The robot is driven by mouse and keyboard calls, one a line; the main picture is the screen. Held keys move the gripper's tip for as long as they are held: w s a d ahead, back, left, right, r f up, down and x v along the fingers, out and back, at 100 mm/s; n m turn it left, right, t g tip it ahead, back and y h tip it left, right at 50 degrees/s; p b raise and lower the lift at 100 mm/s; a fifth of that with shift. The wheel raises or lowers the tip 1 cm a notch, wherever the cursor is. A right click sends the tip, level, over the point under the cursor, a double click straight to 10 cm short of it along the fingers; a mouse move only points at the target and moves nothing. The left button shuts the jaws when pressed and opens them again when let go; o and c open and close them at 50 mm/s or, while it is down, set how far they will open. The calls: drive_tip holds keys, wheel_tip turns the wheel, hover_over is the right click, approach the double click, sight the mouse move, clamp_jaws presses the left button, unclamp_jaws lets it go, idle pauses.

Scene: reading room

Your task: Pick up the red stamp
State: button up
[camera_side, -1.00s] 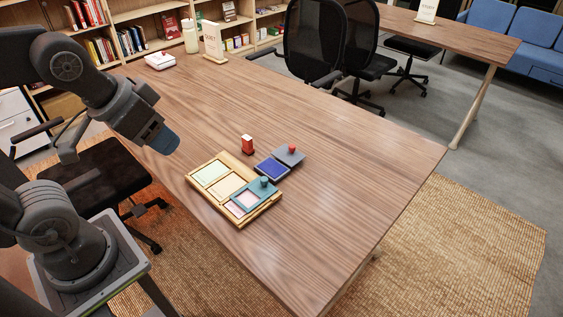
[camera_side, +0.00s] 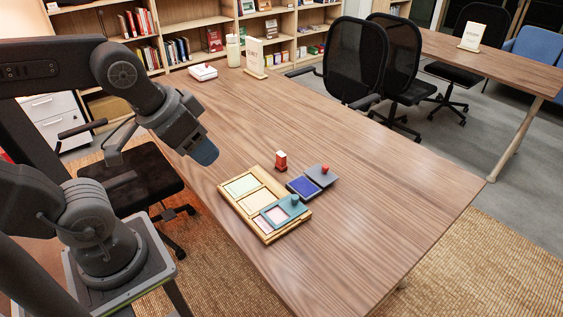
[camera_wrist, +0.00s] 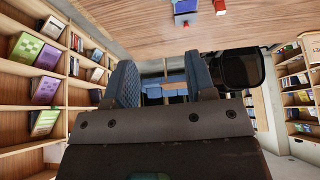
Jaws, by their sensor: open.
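The red stamp (camera_side: 281,161) stands upright on the wooden table, behind a wooden tray and beside a blue ink pad. A red block at the top edge of the wrist view (camera_wrist: 219,6) appears to be the same stamp, partly cut off. My gripper (camera_side: 204,152) is above the table's left edge, left of the stamp and well apart from it. In the wrist view, its two blue fingers (camera_wrist: 161,84) are apart with nothing between them.
The wooden tray (camera_side: 226,192) holds coloured pads and a teal-lidded piece. The open blue ink pad (camera_side: 303,187) has a grey lid with a red knob (camera_side: 325,168). A white box (camera_side: 203,72), bottle (camera_side: 233,51) and sign (camera_side: 254,57) stand far back. The table's right side is clear.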

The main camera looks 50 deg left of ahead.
drive_tip(key=shift+o, duration=0.2)
drive_tip(key=n+g+y, duration=0.1)
drive_tip(key=n+g, duration=0.5)
drive_tip(key=n, duration=1.2)
hover_over(281, 153)
drive_tip(key=d, duration=0.2)
wheel_tip(281, 153, down, 19)
drive_tip(key=f, duration=0.5)
drive_tip(key=a+f, duration=0.1)
drive_tip(key=f, duration=0.2)
drive_tip(key=shift+f, duration=0.3)
drive_tip(key=shift+a+f, duration=0.2)
drive_tip(key=shift+f, duration=0.65)
drive_tip(key=shift+a+f, duration=0.15)
drive_tip(key=shift+f, duration=0.75)
drive_tip(key=shift+a+f, duration=0.2)
drive_tip(key=shift+f, duration=0.65)
drive_tip(key=shift+c, duration=0.3)
